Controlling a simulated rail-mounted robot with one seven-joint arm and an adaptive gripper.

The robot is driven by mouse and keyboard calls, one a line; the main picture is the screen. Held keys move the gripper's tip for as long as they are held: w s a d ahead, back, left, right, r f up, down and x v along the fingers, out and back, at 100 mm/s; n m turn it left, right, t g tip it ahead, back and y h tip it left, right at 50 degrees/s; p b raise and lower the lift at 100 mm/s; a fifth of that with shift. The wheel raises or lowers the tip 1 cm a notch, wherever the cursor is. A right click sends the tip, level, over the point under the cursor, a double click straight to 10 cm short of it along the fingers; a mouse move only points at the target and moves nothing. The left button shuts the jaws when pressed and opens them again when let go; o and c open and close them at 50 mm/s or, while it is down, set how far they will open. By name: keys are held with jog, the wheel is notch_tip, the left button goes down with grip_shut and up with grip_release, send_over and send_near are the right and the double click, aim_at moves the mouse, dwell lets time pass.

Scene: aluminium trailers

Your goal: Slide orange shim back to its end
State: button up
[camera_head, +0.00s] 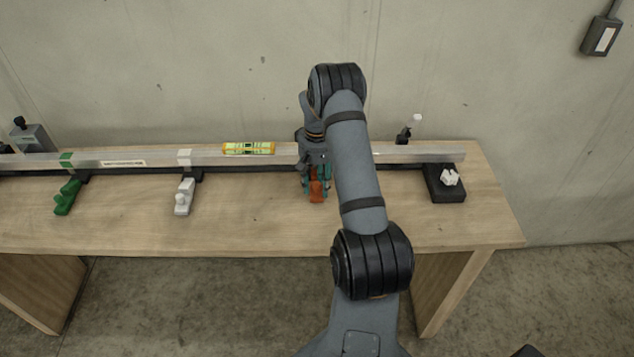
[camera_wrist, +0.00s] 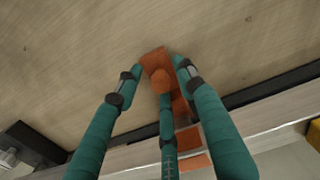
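The orange shim (camera_head: 316,190) sits at the front of the long aluminium rail (camera_head: 215,158), right of the white shim (camera_head: 184,195). My gripper (camera_head: 314,187) points down over it and partly hides it. In the wrist view, the orange shim (camera_wrist: 158,60), with its round knob, lies between my teal fingers (camera_wrist: 160,67). Two fingertips are at its sides and the third finger is over its middle. Whether the fingertips press on it or stand just apart, I cannot tell. An orange band on the rail also shows low in the wrist view.
A green shim (camera_head: 67,197) stands farther left. A yellow spirit level (camera_head: 248,148) lies on the rail. A black block (camera_head: 445,186) with a white knob is at the rail's right end. The wooden bench top (camera_head: 240,225) is clear in front.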

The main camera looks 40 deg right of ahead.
jog(key=shift+c, duration=1.3)
jog(key=shift+a, duration=0.1)
grip_shut()
